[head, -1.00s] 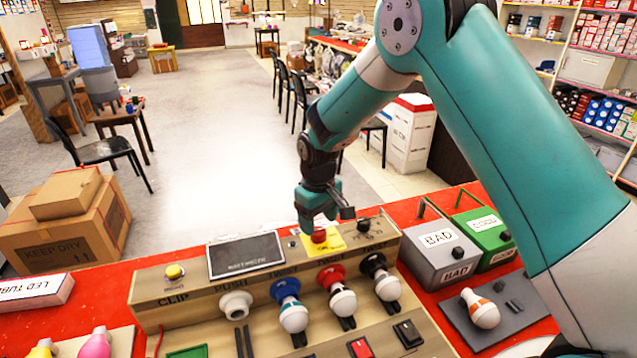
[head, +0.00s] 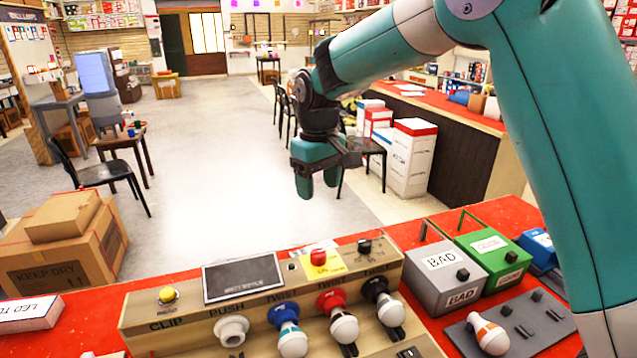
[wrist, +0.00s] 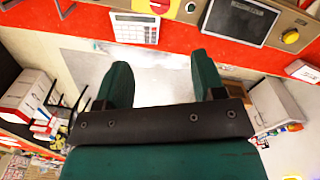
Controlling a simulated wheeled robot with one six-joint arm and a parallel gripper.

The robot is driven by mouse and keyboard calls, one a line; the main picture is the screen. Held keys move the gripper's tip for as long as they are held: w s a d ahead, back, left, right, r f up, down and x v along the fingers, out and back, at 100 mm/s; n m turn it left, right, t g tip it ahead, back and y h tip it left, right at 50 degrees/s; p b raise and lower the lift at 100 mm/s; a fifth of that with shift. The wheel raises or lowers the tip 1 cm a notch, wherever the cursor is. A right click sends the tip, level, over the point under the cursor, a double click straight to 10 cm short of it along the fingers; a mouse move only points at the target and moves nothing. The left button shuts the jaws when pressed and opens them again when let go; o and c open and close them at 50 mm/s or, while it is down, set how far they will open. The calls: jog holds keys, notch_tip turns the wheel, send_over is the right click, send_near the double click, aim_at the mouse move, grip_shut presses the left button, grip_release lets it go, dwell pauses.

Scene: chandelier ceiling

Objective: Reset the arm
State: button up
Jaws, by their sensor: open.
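My gripper (head: 318,180) hangs in the air above and behind the tan test panel (head: 200,325) in the head view, its teal fingers pointing down. In the wrist view my gripper (wrist: 162,85) shows its two fingers spread apart with nothing between them. The red button on its yellow plate (head: 320,260) is below the gripper and apart from it. In the wrist view the red button (wrist: 160,5) is cut by the top edge.
The panel carries a dark screen (head: 243,278), a yellow button (head: 167,295) and several bulbs in sockets. Grey BAD (head: 440,275) and green GOOD (head: 492,262) boxes stand at right. Cardboard boxes (head: 70,245) are at left. A calculator (wrist: 135,28) lies beyond the panel.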

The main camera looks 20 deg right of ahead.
jog(key=s+a+r+n+y, duration=0.1)
jog(key=s+a+y, duration=0.1)
jog(key=s, duration=1.3)
jog(key=s+a+r+n+y, duration=0.1)
jog(key=s+a+r+y, duration=0.1)
jog(key=s, duration=1.3)
jog(key=shift+s+a, duration=0.3)
jog(key=shift+s, duration=0.1)
